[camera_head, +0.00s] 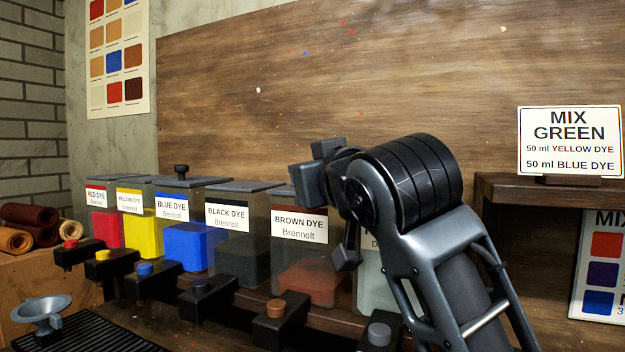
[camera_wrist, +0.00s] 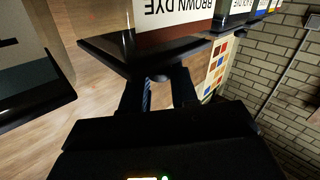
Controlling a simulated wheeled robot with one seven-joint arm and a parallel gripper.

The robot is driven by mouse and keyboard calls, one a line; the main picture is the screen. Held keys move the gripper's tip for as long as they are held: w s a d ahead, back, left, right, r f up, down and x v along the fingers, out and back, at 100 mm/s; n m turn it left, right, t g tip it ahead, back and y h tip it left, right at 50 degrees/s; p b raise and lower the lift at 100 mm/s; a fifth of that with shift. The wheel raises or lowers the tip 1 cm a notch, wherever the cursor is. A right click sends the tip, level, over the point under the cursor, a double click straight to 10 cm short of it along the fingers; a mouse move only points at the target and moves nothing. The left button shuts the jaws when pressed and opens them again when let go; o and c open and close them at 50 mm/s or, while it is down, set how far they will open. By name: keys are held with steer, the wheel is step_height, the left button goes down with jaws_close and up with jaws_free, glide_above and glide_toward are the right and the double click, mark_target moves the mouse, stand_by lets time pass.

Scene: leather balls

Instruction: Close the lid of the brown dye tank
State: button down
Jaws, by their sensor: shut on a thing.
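The brown dye tank (camera_head: 300,268) is a clear box with a white label and reddish-brown dye low inside. Its label (camera_wrist: 176,10) shows upside down in the wrist view. Its dark lid (camera_wrist: 108,48) lies at the tank's top edge, just beyond the label. Whether it is fully seated I cannot tell. My gripper (camera_wrist: 158,84) is shut on the lid's small dark knob (camera_wrist: 160,75), with a finger on each side. In the head view my wrist is above the tank's right side and hides part of the lid.
The black dye tank (camera_head: 233,245) and blue dye tank (camera_head: 185,243) stand to the left, with yellow and red beyond. Another tank (camera_head: 372,285) is partly behind my arm. Dark taps with coloured buttons stick out in front. A wooden shelf (camera_head: 550,186) is at the right.

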steer(key=shift+f, duration=0.15)
steer(key=c, duration=0.9)
jaws_free()
steer(key=shift+o, duration=0.2)
steer(key=p+v, duration=0.1)
steer(key=v, duration=0.6)
steer(key=shift+s+d+p, duration=0.25)
steer(key=shift+s+p, duration=0.1)
steer(key=shift+p, duration=0.05)
